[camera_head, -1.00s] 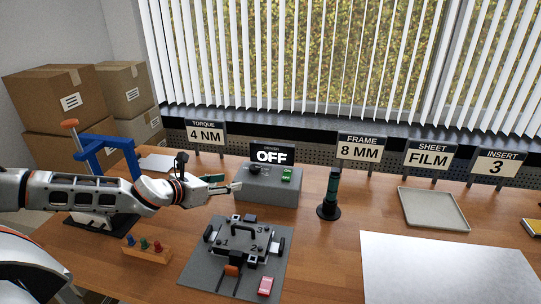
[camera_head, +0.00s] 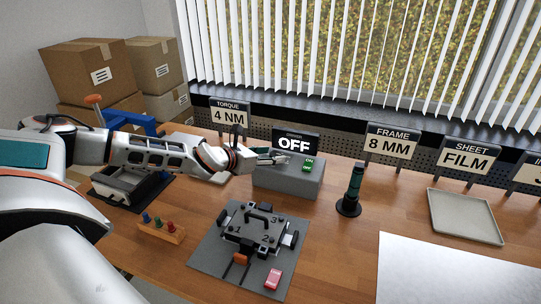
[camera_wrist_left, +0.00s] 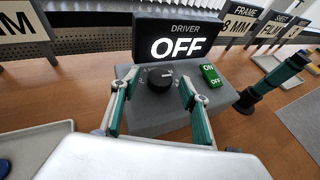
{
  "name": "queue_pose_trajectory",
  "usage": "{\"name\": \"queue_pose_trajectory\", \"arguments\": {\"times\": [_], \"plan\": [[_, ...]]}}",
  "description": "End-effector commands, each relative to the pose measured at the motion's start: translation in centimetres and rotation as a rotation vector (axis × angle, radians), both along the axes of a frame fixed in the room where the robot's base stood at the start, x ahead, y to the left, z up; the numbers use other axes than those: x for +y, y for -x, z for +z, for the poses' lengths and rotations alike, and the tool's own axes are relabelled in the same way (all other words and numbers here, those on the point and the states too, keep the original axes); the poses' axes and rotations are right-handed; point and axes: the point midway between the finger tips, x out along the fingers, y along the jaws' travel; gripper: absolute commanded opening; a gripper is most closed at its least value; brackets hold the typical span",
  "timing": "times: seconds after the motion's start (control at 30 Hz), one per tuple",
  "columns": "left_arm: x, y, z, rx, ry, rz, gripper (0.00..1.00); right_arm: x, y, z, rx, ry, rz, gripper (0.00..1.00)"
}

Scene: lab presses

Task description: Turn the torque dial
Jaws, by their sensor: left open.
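The torque dial (camera_wrist_left: 159,80) is a black knob on the sloped face of a grey driver box (camera_head: 290,180). In the left wrist view it sits between the fingers of my left gripper (camera_wrist_left: 155,100), which are open on either side of it. I cannot tell whether they touch it. In the head view my left gripper (camera_head: 272,157) is at the box's left part and hides the dial. A display (camera_head: 294,144) behind the box reads OFF. A sign (camera_head: 228,114) reads TORQUE 4 NM. My right gripper is not in view.
A green ON/OFF switch (camera_wrist_left: 210,75) is right of the dial. A dark green driver (camera_head: 352,188) stands right of the box. A grey fixture plate (camera_head: 213,262) lies in front, with a rack of coloured bits (camera_head: 160,233) to its left. A blue press frame (camera_head: 135,122) stands behind my left arm.

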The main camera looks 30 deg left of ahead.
Motion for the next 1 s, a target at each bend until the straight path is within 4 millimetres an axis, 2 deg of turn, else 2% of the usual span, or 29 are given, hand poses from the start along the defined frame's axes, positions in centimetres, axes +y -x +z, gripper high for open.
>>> {"name": "queue_pose_trajectory", "arguments": {"times": [0.27, 0.4, 0.43, 0.77, 1.0], "plan": [[-0.08, -0.18, -0.06, 0.0, 0.0, -0.001, 0.45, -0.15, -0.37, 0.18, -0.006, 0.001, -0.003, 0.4], [-0.07, -0.17, -0.06, 0.0, 0.0, 0.0, 0.11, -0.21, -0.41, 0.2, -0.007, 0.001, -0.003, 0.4], [-0.07, -0.17, -0.06, 0.0, 0.0, 0.0, 0.07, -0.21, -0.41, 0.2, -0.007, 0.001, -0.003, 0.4], [-0.17, -0.14, -0.08, 0.0, 0.0, 0.02, 0.07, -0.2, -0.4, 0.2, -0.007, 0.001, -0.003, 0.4], [-0.53, -0.04, -0.13, 0.001, 0.0, 0.121, 0.07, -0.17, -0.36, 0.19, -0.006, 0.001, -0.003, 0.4]]}}
